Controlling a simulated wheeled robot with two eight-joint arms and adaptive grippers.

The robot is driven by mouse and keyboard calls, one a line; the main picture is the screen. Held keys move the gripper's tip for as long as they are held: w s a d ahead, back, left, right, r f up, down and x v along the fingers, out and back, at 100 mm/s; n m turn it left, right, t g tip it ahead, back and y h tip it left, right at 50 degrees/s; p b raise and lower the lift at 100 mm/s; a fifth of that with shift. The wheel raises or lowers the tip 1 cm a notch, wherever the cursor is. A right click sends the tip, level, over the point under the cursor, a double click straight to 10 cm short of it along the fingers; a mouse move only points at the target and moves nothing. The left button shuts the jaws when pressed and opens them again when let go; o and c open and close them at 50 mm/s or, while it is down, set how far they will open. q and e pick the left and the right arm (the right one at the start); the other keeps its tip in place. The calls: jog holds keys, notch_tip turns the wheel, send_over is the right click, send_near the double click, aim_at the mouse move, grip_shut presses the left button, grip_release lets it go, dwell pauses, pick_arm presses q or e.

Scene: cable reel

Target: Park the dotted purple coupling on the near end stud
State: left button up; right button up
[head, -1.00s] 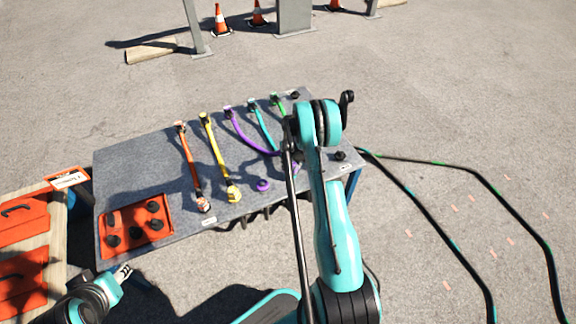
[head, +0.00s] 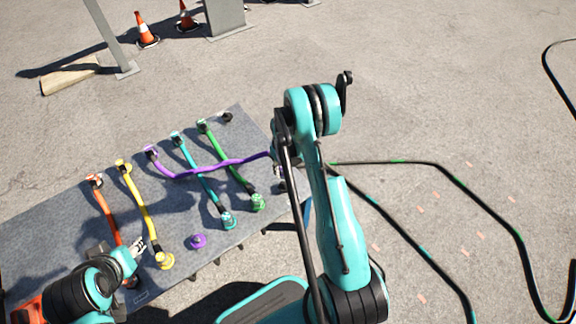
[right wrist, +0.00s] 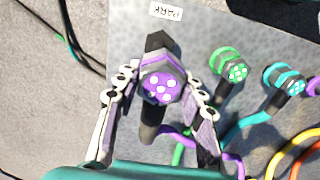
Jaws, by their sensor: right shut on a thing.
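The dotted purple coupling (right wrist: 160,88) shows its white-dotted face between the fingers of my right gripper (right wrist: 155,98) in the right wrist view. The gripper is shut on it. Dark parts show above and below the coupling; I cannot tell whether it touches the near end stud, which I cannot make out clearly. A PARK label (right wrist: 165,12) lies beyond it. In the head view the purple cable (head: 205,168) crosses the teal and green cables towards my right gripper, which is mostly hidden by my arm. My left gripper (head: 137,248) is near the yellow cable; its jaw opening is unclear.
The green coupling (right wrist: 234,68) and teal coupling (right wrist: 287,80) stand beside the right gripper. A vacant purple seat (head: 198,241) is at the table's (head: 60,220) near edge. Yellow (head: 140,200) and orange (head: 105,210) cables lie further left. A dark stud (head: 226,116) stands at the far corner.

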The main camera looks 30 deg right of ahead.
jog(key=shift+d+f, duration=0.15)
jog(key=shift+f, duration=0.2)
jog(key=b, duration=0.3)
send_over(284, 183)
notch_tip(284, 183, down, 6)
jog(key=shift+r, duration=0.1)
jog(key=shift+f, duration=1.1)
jog(key=shift+f, duration=0.45)
jog(key=o, duration=1.3)
jog(key=shift+o, duration=0.2)
jog(key=shift+r, duration=0.1)
notch_tip(284, 183, up, 12)
jog(key=shift+f, duration=0.1)
